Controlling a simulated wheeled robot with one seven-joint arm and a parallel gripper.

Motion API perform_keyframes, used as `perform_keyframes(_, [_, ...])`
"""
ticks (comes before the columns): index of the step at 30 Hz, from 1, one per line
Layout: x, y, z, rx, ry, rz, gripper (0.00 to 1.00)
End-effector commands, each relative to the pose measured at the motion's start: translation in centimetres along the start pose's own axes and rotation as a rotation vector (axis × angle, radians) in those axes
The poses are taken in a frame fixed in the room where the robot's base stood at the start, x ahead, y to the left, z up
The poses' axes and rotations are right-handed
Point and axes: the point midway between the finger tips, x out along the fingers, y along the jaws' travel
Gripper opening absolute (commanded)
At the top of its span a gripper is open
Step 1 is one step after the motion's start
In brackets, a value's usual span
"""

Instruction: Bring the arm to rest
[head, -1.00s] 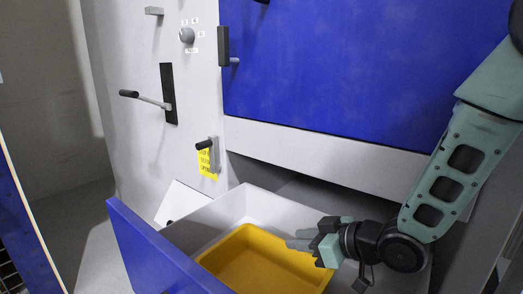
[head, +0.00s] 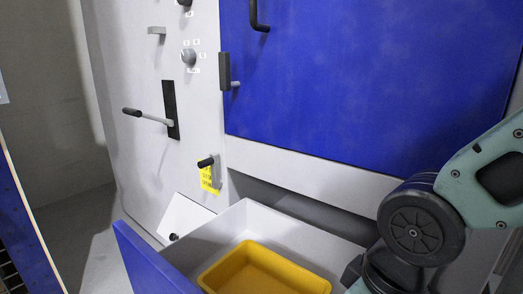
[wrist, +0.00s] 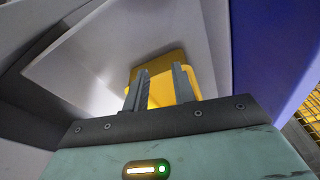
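My gripper (wrist: 161,72) shows in the wrist view with its two grey fingers apart and nothing between them. Beyond the fingers lies the yellow bin (wrist: 157,66), inside the pale open drawer (wrist: 95,58). In the head view my arm bends at the right edge, and its dark lower part reaches the bottom right. The fingers do not show there. The yellow bin (head: 262,276) sits in the drawer (head: 300,237) to the left of my arm, and the part of it I see looks empty.
The drawer's blue front (head: 145,262) sticks out at the lower left. A large blue door (head: 360,75) is behind my arm.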

Motion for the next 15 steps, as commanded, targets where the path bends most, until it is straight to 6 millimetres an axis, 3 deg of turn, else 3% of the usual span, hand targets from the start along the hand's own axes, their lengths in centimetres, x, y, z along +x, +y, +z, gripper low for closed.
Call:
perform_keyframes(4, [-3.1,-2.5,3.9,0.014,-0.134,-0.029,0.26])
perform_keyframes(15, [-11.8,-2.5,2.4,0.018,-0.14,-0.03,0.26])
